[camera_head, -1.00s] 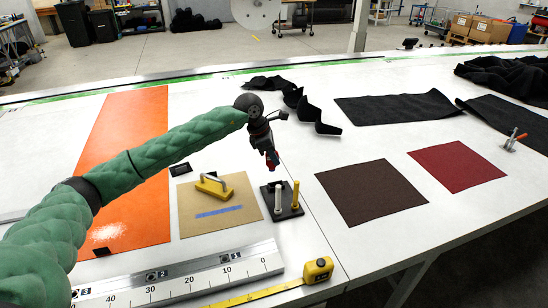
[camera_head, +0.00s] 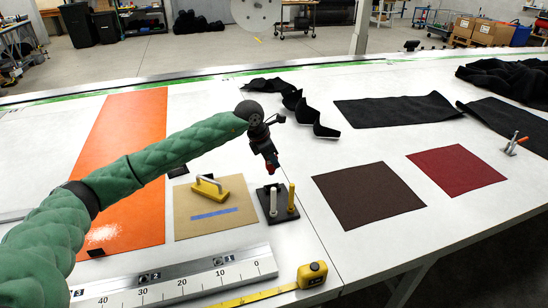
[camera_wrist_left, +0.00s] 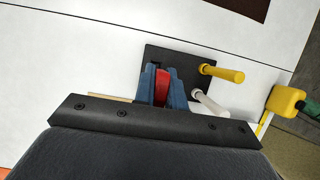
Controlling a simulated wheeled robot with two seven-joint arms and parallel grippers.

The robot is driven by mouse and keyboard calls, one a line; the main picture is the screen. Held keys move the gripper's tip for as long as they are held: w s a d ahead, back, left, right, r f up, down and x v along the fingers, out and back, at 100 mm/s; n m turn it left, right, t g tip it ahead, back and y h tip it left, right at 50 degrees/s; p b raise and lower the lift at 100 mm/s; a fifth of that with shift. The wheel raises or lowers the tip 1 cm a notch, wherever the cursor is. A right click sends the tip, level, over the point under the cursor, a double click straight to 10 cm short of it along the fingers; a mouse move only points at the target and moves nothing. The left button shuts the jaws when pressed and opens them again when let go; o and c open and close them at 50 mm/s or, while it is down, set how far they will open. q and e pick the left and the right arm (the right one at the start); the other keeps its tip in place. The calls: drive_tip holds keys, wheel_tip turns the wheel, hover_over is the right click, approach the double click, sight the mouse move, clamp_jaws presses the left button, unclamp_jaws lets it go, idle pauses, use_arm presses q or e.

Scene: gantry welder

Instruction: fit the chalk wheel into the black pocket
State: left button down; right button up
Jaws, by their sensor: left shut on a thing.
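My left gripper (camera_head: 272,165) points down above the table, just behind and above the small black holder (camera_head: 282,204). In the left wrist view its blue fingers (camera_wrist_left: 162,88) are shut on a red piece, which looks like the chalk wheel (camera_wrist_left: 163,79). In the head view only a small red tip of it (camera_head: 272,168) shows. The black holder (camera_wrist_left: 178,53) carries an upright white peg (camera_head: 273,204) and yellow peg (camera_head: 291,197). The fingers cover part of the holder in the wrist view, and I cannot make out the pocket opening. My right gripper is out of view.
A metal ruler (camera_head: 180,284) and yellow tape measure (camera_head: 312,274) lie in front. A brown sheet (camera_head: 368,195) lies right, an orange sheet (camera_head: 128,130) left.

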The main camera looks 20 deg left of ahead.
sight(275, 173)
use_arm(q)
wheel_tip(275, 173, down, 2)
drive_tip(key=shift+w+d+f, duration=0.1)
drive_tip(key=shift+d+f, duration=0.05)
drive_tip(key=shift+f, duration=1)
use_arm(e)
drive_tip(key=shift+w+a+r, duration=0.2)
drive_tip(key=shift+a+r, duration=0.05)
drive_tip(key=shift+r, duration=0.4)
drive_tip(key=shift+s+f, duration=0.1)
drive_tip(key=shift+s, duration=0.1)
use_arm(q)
drive_tip(key=shift+b, duration=0.3)
drive_tip(key=shift+f, duration=0.1)
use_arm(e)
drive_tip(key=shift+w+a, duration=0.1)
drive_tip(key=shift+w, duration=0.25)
use_arm(q)
drive_tip(key=shift+f+b, duration=0.45)
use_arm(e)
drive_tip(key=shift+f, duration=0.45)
